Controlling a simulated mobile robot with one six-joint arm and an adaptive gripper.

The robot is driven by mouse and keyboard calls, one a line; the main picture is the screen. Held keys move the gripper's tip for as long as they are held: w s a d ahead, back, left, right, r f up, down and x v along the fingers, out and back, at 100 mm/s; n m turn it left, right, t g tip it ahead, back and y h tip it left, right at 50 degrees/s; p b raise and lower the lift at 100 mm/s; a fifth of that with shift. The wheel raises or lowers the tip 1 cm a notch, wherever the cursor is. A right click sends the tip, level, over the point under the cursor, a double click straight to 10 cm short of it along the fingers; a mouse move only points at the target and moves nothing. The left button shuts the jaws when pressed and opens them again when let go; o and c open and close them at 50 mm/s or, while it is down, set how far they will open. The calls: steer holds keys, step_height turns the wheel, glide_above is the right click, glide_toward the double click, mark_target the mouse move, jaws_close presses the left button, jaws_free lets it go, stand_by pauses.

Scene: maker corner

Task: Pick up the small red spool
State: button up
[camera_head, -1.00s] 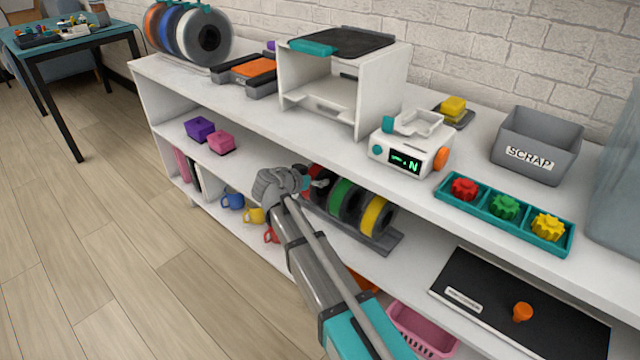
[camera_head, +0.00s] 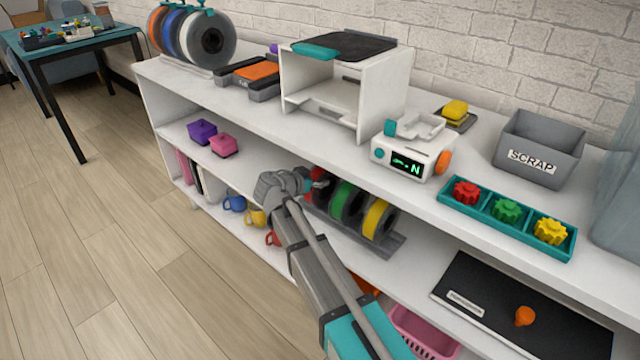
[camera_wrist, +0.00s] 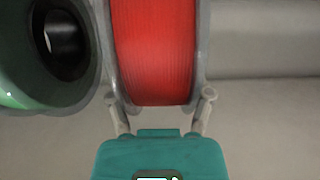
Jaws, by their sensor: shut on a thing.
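The small red spool (camera_head: 319,172) sits at the left end of a row of spools on the middle shelf, mostly hidden behind my wrist in the head view. In the wrist view the red spool (camera_wrist: 153,50) fills the upper middle, with its clear flanges on both sides. My gripper (camera_wrist: 160,97) has one finger on each side of it, shut on the spool at its near edge. In the head view my gripper (camera_head: 318,184) reaches in under the top shelf. I cannot tell whether the spool is clear of its rack.
A green spool (camera_head: 346,200) stands close beside the red one, and a yellow spool (camera_head: 378,219) is further right, both on a grey rack (camera_head: 388,246). The top shelf (camera_head: 340,146) overhangs them. Mugs (camera_head: 255,218) stand below left. Bare shelf lies left of the rack.

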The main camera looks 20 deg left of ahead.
mark_target(317, 170)
steer(key=shift+w+r, duration=0.1)
steer(key=shift+r, duration=0.05)
step_height(317, 170, up, 4)
steer(key=p, duration=0.4)
steer(key=shift+f, duration=0.25)
steer(key=s+a, duration=0.2)
steer(key=s, duration=0.3)
steer(key=s+a, duration=0.2)
steer(key=s, duration=0.4)
steer(key=s+a, duration=0.3)
steer(key=s, duration=0.2)
steer(key=shift+s+f, duration=0.2)
steer(key=shift+s, duration=0.2)
steer(key=shift+c, duration=0.2)
